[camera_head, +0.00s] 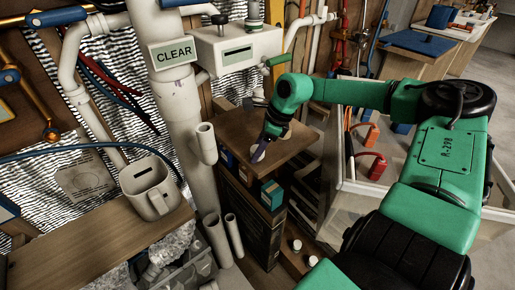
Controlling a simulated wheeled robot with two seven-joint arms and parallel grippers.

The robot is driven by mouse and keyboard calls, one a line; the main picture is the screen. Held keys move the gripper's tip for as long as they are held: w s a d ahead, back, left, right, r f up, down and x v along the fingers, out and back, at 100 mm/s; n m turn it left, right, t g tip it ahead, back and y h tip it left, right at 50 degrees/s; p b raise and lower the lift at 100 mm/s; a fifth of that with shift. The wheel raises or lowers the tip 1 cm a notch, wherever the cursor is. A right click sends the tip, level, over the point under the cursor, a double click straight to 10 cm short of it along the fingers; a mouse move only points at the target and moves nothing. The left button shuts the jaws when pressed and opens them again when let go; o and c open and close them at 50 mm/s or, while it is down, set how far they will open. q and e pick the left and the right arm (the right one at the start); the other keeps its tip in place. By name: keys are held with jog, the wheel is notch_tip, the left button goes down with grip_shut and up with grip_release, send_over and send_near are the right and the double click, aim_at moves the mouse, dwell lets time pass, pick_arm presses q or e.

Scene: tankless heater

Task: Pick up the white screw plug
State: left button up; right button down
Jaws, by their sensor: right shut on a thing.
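My right arm is green and reaches in from the right. Its gripper (262,146) points down over a small brown wooden shelf top (238,128) at the middle of the view. The gripper is shut on the white screw plug (258,154), a small pale round piece at its fingertips. The fingers are small and dark here, and part of the plug is hidden by them. I cannot tell whether the plug touches the wood. My left gripper is not in view.
A white box with a dark slot (237,51) hangs behind the shelf. A thick white pipe marked CLEAR (180,110) stands left of it. A grey pitcher (150,188) stands on a wooden bench (85,245). Small white pieces (297,245) lie below the shelf.

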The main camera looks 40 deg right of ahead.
notch_tip(320, 180, up, 20)
jog(key=shift+p, duration=0.3)
